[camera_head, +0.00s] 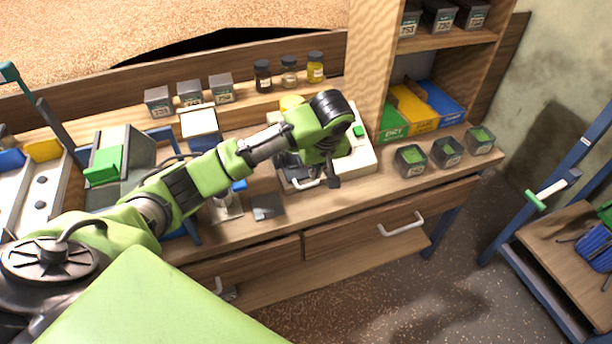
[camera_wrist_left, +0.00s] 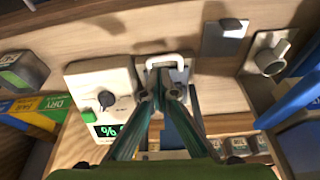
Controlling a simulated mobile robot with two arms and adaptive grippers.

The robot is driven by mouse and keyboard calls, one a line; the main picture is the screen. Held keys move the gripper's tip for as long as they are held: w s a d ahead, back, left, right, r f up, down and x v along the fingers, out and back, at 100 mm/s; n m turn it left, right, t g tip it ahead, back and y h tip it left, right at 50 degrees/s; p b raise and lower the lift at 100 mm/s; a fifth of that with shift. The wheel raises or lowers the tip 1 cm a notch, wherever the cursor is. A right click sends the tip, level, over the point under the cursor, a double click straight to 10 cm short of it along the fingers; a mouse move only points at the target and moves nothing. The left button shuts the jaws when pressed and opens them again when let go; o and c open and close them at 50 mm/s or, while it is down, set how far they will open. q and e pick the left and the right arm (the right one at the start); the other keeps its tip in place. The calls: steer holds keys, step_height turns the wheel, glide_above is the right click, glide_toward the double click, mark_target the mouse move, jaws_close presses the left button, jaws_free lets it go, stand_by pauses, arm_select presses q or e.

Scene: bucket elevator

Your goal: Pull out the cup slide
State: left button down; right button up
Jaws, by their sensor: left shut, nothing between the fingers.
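The cup slide shows its pale U-shaped handle (camera_head: 308,184) at the front of a white device (camera_head: 358,150) on the workbench. In the left wrist view the handle (camera_wrist_left: 165,58) is at the upper middle, beside the device (camera_wrist_left: 88,82) with its dial and green display. My left gripper (camera_head: 332,181) points down at the front of the device. In the left wrist view its fingertips (camera_wrist_left: 164,78) are shut and empty, at the handle's opening. I cannot tell whether they touch the handle. My arm hides part of the slide. My right gripper is not in view.
A grey metal plate (camera_head: 267,207) and a small metal stand (camera_head: 227,207) lie left of the slide. Dark tins (camera_head: 411,160) and boxes (camera_head: 409,108) stand to the right. A drawer with a handle (camera_head: 402,226) is below. A blue-framed cart (camera_head: 540,225) stands at right.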

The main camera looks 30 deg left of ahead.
mark_target(298, 165)
arm_select(q)
steer(key=shift+n+y, duration=0.3)
steer(key=shift+n, duration=0.2)
steer(key=w+a+f, duration=0.1)
steer(key=f, duration=0.1)
steer(key=a+f+p, duration=0.1)
steer(key=a+f, duration=0.1)
steer(key=w+a+f, duration=0.1)
steer(key=f, duration=0.2)
steer(key=shift+w+a, duration=0.2)
steer(key=shift+w, duration=0.1)
steer(key=shift+p, duration=0.35)
